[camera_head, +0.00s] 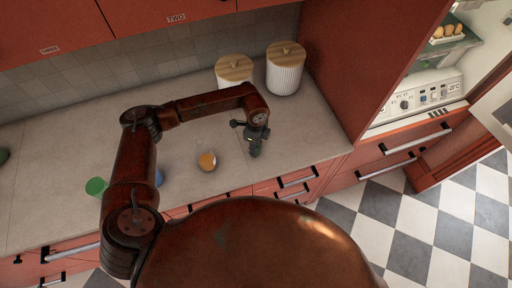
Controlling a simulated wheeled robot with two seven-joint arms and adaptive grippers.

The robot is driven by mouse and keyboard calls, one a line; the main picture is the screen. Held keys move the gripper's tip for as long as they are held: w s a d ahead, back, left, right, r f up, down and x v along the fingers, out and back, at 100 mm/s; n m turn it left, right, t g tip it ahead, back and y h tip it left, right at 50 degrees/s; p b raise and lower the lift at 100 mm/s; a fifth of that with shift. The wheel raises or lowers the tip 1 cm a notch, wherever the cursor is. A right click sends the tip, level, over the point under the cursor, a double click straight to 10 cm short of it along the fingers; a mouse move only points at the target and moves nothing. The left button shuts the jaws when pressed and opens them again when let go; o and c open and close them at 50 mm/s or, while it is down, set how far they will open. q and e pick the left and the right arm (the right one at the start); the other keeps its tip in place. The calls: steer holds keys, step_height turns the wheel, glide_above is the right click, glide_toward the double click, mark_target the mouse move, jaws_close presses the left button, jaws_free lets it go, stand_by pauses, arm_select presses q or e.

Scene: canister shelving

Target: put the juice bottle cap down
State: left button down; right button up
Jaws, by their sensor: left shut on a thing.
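My left gripper (254,146) points down over the countertop (222,187), in front of the two white canisters. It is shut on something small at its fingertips. The fingers mostly hide it and it is too small to make out clearly; I take it to be the juice bottle cap. A clear container with orange contents (207,161), which looks like the juice bottle, stands on the counter to the left of the gripper, apart from it. My right gripper is not in view.
Two white ribbed canisters with wooden lids (285,75) (234,69) stand at the back. A green cup (96,187) and a blue object (159,177), partly behind my arm, are at the left. Counter right of the gripper is clear. An open fridge (440,60) is at the right.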

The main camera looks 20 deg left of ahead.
arm_select(q)
steer(key=shift+f, duration=0.2)
steer(key=shift+f, duration=0.1)
steer(key=c, duration=1.7)
jaws_free()
steer(key=shift+o, duration=0.2)
steer(key=shift+r, duration=0.2)
step_height(320, 180, up, 12)
steer(key=b, duration=0.1)
steer(key=shift+b, duration=0.35)
